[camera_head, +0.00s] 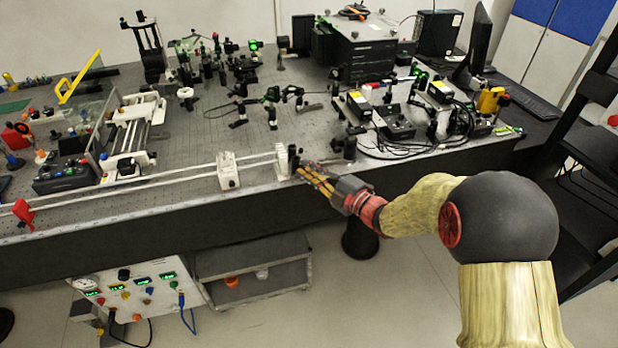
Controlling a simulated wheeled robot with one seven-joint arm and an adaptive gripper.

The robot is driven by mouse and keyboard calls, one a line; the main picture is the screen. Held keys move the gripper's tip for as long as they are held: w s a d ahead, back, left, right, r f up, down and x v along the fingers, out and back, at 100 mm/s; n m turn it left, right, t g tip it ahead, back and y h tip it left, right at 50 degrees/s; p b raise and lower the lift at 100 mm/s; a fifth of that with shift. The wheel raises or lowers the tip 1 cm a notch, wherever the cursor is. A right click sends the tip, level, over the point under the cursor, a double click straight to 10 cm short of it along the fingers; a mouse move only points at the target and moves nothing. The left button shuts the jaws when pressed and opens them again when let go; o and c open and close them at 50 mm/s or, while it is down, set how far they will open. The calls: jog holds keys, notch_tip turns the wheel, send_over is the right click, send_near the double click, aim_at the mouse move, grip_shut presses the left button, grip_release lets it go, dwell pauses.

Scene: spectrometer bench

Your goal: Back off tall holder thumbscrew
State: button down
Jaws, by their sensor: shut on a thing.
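My gripper (305,171) reaches in from the right, with its orange-yellow fingers at the front edge of the bench. The fingertips are close together at a tall, dark, narrow holder (292,158) by the end of the white rails. My gripper is shut on a small part at this holder, which fits the thumbscrew. The thumbscrew itself is hidden between the fingertips and too small to make out. The holder stands upright next to a white end block (281,160).
Two white rails (150,181) run left along the bench front, with a white box-shaped carriage (228,171) on them. Dark posts (349,145) stand just right of the fingers. Optics and cables crowd the bench (215,135) behind. Open floor lies in front.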

jog(key=n, duration=0.3)
jog(key=shift+s+f+n+b, duration=0.1)
jog(key=shift+f+n+b, duration=0.05)
jog(key=shift+n+b, duration=0.15)
jog(key=n, duration=0.4)
jog(key=shift+f+n, duration=0.1)
jog(key=shift+n, duration=0.2)
jog(key=c, duration=2.1)
grip_release()
jog(key=shift+c, duration=0.2)
jog(key=o, duration=0.3)
jog(key=shift+r, duration=0.2)
jog(key=v, duration=1.2)
